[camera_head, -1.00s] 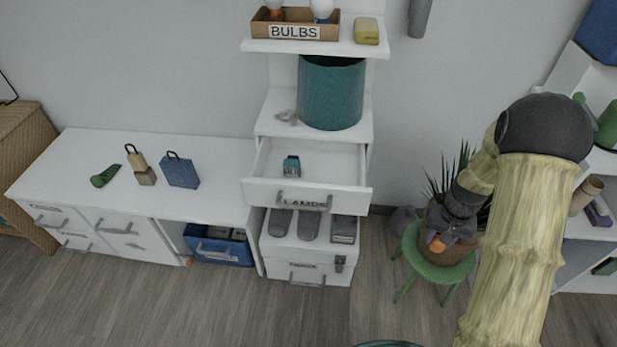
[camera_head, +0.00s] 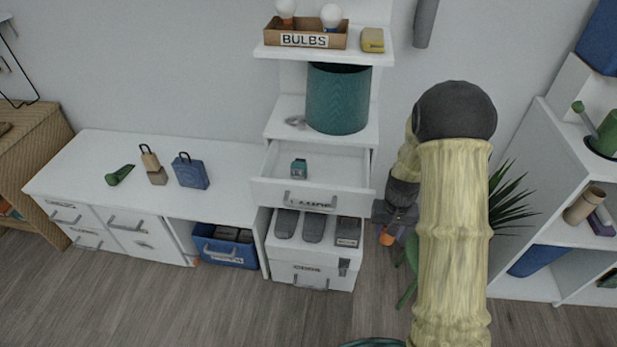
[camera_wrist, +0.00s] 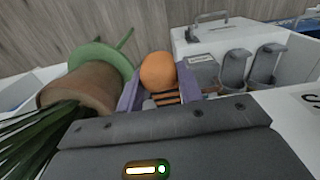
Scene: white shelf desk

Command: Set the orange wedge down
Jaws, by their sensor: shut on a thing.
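The orange wedge (camera_wrist: 158,72) is between the two purple fingers of my gripper (camera_wrist: 160,90) in the wrist view, with its rounded orange end showing. In the head view the orange wedge (camera_head: 387,238) is a small orange patch below my gripper (camera_head: 390,228), in the air to the right of the white drawer unit. My gripper is shut on it. My arm hides part of the plant stand behind.
An open drawer (camera_head: 325,165) holds a small teal item (camera_head: 299,168). A potted plant (camera_wrist: 85,85) on a green stool (camera_wrist: 100,55) is close beside my gripper.

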